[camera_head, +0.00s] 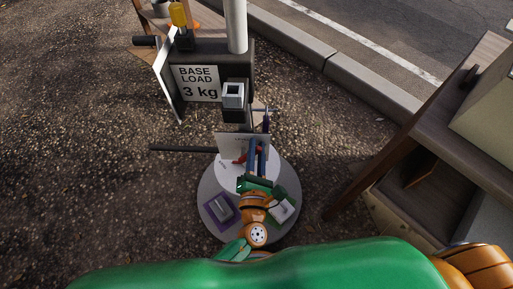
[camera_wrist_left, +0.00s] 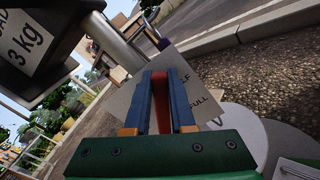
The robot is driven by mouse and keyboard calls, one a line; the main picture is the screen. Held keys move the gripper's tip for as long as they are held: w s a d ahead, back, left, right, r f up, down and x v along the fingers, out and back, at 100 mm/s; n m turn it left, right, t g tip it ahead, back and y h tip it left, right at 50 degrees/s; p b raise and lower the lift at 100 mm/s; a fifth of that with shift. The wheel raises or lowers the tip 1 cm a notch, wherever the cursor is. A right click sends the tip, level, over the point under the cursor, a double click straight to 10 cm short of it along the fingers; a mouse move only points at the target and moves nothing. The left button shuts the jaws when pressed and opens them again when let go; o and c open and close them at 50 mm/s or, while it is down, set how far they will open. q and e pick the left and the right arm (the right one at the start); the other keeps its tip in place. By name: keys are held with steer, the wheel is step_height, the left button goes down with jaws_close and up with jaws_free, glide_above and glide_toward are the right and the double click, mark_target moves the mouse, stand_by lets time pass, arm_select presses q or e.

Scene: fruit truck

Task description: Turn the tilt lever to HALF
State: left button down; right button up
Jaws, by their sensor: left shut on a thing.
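My left gripper (camera_head: 257,146) reaches up from the bottom centre in the head view, over the round grey base. In the left wrist view its blue fingers (camera_wrist_left: 163,78) are shut on the red tilt lever (camera_wrist_left: 161,98), which stands between them. A grey label plate (camera_wrist_left: 197,76) lies behind the fingers; the letters "LF" and the word "FULL" show on it, and the rest is covered. In the head view a red part of the lever (camera_head: 240,159) shows left of the fingers. Which mark the lever points to cannot be told. My right gripper is not in view.
A post with a "BASE LOAD 3 kg" sign (camera_head: 199,83) stands beyond the gripper. A dark bar (camera_head: 180,149) sticks out left. A purple-framed block (camera_head: 221,209) sits on the round base (camera_head: 212,187). A wooden table (camera_head: 430,115) stands at the right.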

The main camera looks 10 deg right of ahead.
arm_select(q)
steer(key=c, duration=0.8)
jaws_free()
steer(key=shift+o, duration=0.2)
steer(key=shift+s, duration=0.1)
